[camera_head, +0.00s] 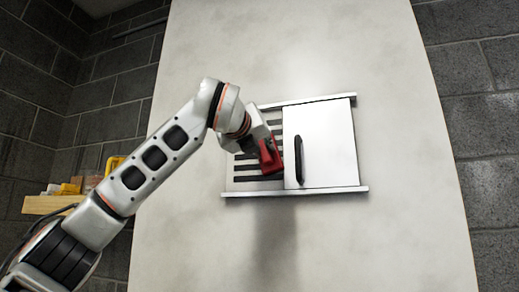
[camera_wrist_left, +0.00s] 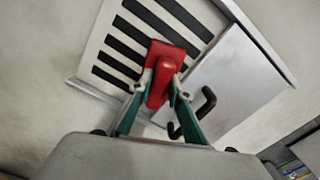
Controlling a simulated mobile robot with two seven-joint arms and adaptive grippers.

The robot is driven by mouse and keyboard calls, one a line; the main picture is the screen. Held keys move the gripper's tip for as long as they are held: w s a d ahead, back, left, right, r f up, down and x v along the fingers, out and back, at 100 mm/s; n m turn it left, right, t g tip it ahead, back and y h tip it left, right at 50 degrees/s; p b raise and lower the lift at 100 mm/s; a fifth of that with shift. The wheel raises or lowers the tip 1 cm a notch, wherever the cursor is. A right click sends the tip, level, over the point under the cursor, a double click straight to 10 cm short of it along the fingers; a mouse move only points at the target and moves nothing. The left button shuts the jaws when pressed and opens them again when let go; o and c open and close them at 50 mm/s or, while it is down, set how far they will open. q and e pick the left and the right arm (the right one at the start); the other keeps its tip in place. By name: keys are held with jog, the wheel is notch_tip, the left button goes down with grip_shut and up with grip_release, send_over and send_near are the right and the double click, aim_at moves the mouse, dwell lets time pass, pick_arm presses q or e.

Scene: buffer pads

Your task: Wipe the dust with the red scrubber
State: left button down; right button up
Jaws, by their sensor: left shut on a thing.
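The red scrubber (camera_head: 269,157) is in my left gripper (camera_head: 262,146), in front of the slotted vent on the wall. In the left wrist view the scrubber (camera_wrist_left: 165,68) sits between the two fingers of the left gripper (camera_wrist_left: 161,90), which are shut on its handle. Its flat red head faces the black slots of the vent (camera_wrist_left: 120,45). I cannot tell whether it touches the surface. The vent (camera_head: 243,172) is partly hidden by my left arm and the scrubber. I cannot make out dust on it. My right gripper is not in view.
A white sliding panel (camera_head: 328,142) with a black handle (camera_head: 299,159) covers the right part of the vent, between an upper and a lower rail (camera_head: 300,192). A wooden shelf (camera_head: 48,204) with yellow items is at the far left. The pale wall around the vent is clear.

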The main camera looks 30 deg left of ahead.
pick_arm(q)
jog(key=shift+a+f+h, duration=0.3)
jog(key=shift+f, duration=0.05)
jog(key=shift+a+r, duration=0.3)
jog(key=shift+r, duration=0.05)
jog(key=shift+d, duration=1.15)
jog(key=shift+w+d+f, duration=0.15)
jog(key=shift+d, duration=0.2)
jog(key=shift+a+f, duration=0.1)
jog(key=shift+a, duration=0.25)
jog(key=shift+a+b, duration=0.35)
jog(key=shift+a, duration=0.55)
jog(key=shift+s+a+r, duration=0.25)
jog(key=shift+s+a, duration=0.05)
jog(key=shift+a, duration=0.05)
jog(key=b+v, duration=0.1)
jog(key=v, duration=0.5)
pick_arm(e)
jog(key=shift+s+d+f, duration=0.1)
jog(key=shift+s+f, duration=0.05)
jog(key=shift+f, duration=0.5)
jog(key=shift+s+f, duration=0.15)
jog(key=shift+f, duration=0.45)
